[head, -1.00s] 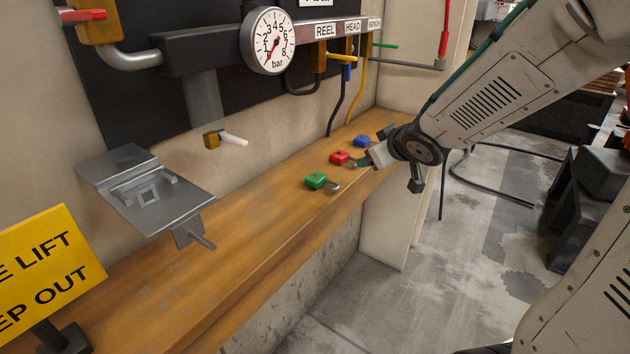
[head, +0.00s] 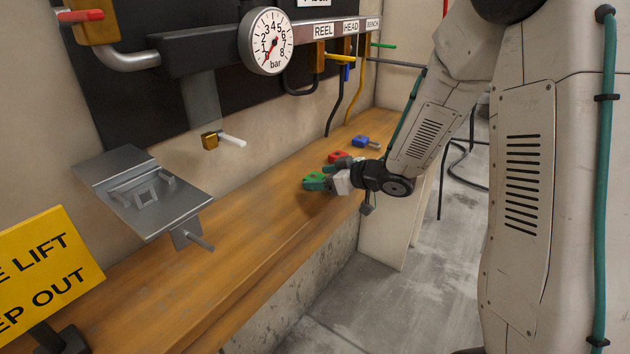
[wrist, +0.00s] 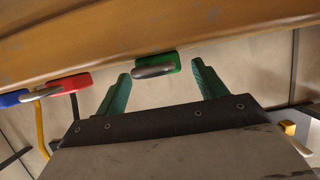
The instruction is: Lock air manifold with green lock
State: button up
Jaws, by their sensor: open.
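The green lock (head: 314,181) lies on the wooden shelf, and my gripper (head: 328,181) is close to it on its right side. In the wrist view the green lock (wrist: 158,66) sits between the two green fingertips of my gripper (wrist: 160,78), with visible gaps on both sides. Its metal shackle points toward my gripper. My gripper is open and empty. The air manifold (head: 207,48) is on the wall at the back, with a gauge, labelled outlets and a red-handled valve at the left. A grey metal hasp-like plate (head: 185,202) is at the left of the shelf.
A red lock (head: 338,157) and a blue lock (head: 361,141) lie behind the green one. A yellow warning sign (head: 45,268) stands at the left front. The wooden shelf (head: 240,240) is clear between the plate and the locks.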

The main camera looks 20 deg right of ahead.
jog(key=shift+w+a+f, duration=0.2)
jog(key=shift+w+a, duration=0.15)
jog(key=shift+w, duration=0.1)
jog(key=c, duration=1.2)
